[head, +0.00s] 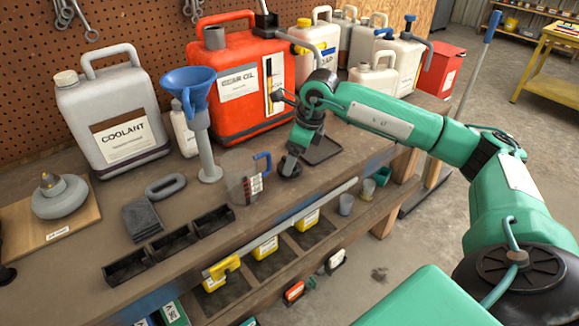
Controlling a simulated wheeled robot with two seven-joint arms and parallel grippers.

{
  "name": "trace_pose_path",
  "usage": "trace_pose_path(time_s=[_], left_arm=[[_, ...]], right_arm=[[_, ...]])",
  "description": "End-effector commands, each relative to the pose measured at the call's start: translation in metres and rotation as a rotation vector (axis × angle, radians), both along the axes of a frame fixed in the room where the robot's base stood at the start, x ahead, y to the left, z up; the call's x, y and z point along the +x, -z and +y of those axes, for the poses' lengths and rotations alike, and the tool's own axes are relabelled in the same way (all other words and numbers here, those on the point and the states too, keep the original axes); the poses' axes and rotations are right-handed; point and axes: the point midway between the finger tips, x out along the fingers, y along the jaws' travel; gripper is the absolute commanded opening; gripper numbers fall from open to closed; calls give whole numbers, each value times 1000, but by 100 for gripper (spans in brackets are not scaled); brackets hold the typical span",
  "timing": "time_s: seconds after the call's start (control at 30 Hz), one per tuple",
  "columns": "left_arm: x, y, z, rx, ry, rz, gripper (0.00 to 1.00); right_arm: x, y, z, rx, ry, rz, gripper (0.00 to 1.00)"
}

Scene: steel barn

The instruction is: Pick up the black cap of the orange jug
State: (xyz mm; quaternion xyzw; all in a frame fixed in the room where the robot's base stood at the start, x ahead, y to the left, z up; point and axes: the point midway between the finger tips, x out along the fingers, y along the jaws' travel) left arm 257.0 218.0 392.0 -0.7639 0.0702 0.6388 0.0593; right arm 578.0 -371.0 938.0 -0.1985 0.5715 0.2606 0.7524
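The orange jug (235,105), a red-orange can with a "GEAR OIL" label, stands upright at the back of the bench. A dark grey cylindrical neck or cap (214,38) tops its left side. My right gripper (291,158) points down just in front of the jug's right side, low over the bench. A small round black piece (289,168), which looks like a cap, is right at its fingertips. I cannot tell whether the fingers are closed on it or whether it rests on the bench. My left gripper is not in view.
A blue funnel (190,90) on a grey stand and a grey coolant jug (112,115) stand left of the orange jug. A clear measuring cup (245,186) is just left of my gripper. A black tray (322,149) lies just right. Several white jugs stand behind my arm.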

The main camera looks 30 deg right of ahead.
Motion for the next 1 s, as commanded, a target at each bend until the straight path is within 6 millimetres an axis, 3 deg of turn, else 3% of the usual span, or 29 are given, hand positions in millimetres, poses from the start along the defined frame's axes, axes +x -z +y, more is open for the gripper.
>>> trace_pose_path(time_s=[0.2, 0.5, 0.73, 1.0], left_arm=[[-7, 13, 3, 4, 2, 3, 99], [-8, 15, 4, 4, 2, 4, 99], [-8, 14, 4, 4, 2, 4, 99], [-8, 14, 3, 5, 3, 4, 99]], right_arm=[[9, 28, 6, 0, 0, 1, 84], [10, 33, 7, 0, 0, 0, 84], [9, 33, 7, 0, 0, 0, 39], [10, 32, 7, 1, 0, -1, 36]])
